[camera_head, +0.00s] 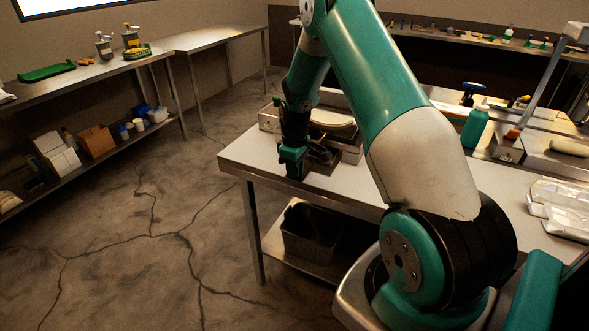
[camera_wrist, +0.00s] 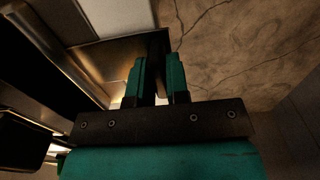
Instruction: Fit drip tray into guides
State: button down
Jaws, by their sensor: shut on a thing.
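The griddle (camera_head: 350,153) is a metal body with a pale round top, standing at the far left end of the work table. My gripper (camera_head: 291,168) is at its near left side, pointing down and partly hidden by my own arm. In the wrist view the two green fingers (camera_wrist: 157,82) are close together, shut on a dark, thin part between them. This seems to be the edge of the drip tray (camera_wrist: 118,66), a brownish metal sheet beside the fingers. The guides are not clearly visible, and I cannot tell whether the tray touches them.
The work table (camera_head: 240,155) has a free near left corner. A green bottle (camera_head: 474,128) and a blue-handled tool (camera_head: 472,91) stand to the right. A dark bin (camera_head: 311,232) sits on the shelf below. The cracked floor at left is clear.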

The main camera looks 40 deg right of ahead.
jog(key=shift+w+d, duration=0.35)
jog(key=shift+d, duration=0.6)
jog(key=shift+w+d, duration=0.4)
jog(key=shift+d, duration=0.6)
jog(key=shift+w+d, duration=0.35)
jog(key=shift+d, duration=0.6)
dwell(2.9)
jog(key=c, duration=1)
grip_release()
jog(key=shift+c, duration=0.2)
notch_tip(320, 180, up, 18)
jog(key=b, duration=0.3)
jog(key=shift+f+b, duration=0.25)
jog(key=shift+b, duration=0.1)
jog(key=shift+a, duration=0.1)
